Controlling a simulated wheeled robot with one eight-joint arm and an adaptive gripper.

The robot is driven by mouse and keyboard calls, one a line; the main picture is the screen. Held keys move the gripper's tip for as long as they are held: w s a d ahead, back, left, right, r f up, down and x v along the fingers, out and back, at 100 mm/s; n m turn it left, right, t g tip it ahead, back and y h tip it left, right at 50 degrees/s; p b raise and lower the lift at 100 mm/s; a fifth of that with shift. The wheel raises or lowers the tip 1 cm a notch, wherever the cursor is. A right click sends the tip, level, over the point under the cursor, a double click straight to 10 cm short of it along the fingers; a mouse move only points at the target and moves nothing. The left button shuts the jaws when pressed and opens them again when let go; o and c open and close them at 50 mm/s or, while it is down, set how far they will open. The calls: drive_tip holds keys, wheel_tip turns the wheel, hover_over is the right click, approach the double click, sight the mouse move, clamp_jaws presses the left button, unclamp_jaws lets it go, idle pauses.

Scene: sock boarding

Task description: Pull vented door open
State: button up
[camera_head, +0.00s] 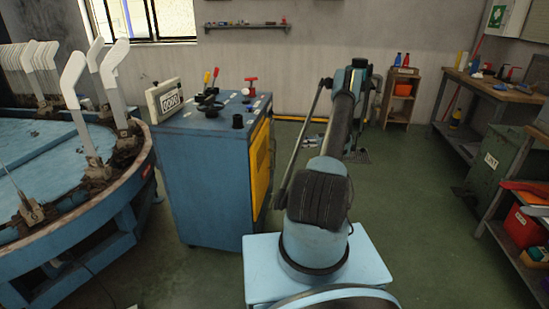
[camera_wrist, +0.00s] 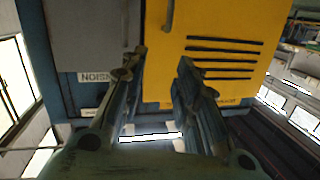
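The yellow vented door (camera_head: 260,162) is on the right side of a blue machine cabinet (camera_head: 206,180). In the wrist view the door (camera_wrist: 222,32) fills the upper middle and right, with dark horizontal slots, and looks closed. A grey bar handle (camera_wrist: 168,15) shows at the top edge, near the door's left side. My gripper (camera_wrist: 160,64) is open and empty, its fingers apart in front of the door's lower left part. The handle is above the fingertips in the picture, not between them. In the head view my arm hides the gripper.
A grey panel (camera_wrist: 88,38) lies left of the door. A round blue table (camera_head: 120,190) with white sock forms stands left of the cabinet. A small shelf (camera_head: 400,98) stands at the back and a workbench (camera_head: 490,95) at right. Green floor right of my arm is clear.

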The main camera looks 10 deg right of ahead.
wheel_tip(320, 180, down, 7)
drive_tip(key=s+d+n+y, duration=0.1)
drive_tip(key=s+d+n, duration=0.1)
drive_tip(key=a, duration=0.5)
drive_tip(key=w+a, duration=0.1)
drive_tip(key=a, duration=0.5)
drive_tip(key=w+a, duration=0.1)
drive_tip(key=a, duration=0.4)
drive_tip(key=shift+w+a+r, duration=0.2)
drive_tip(key=shift+w+a, duration=0.05)
drive_tip(key=shift+a, duration=0.05)
clamp_jaws()
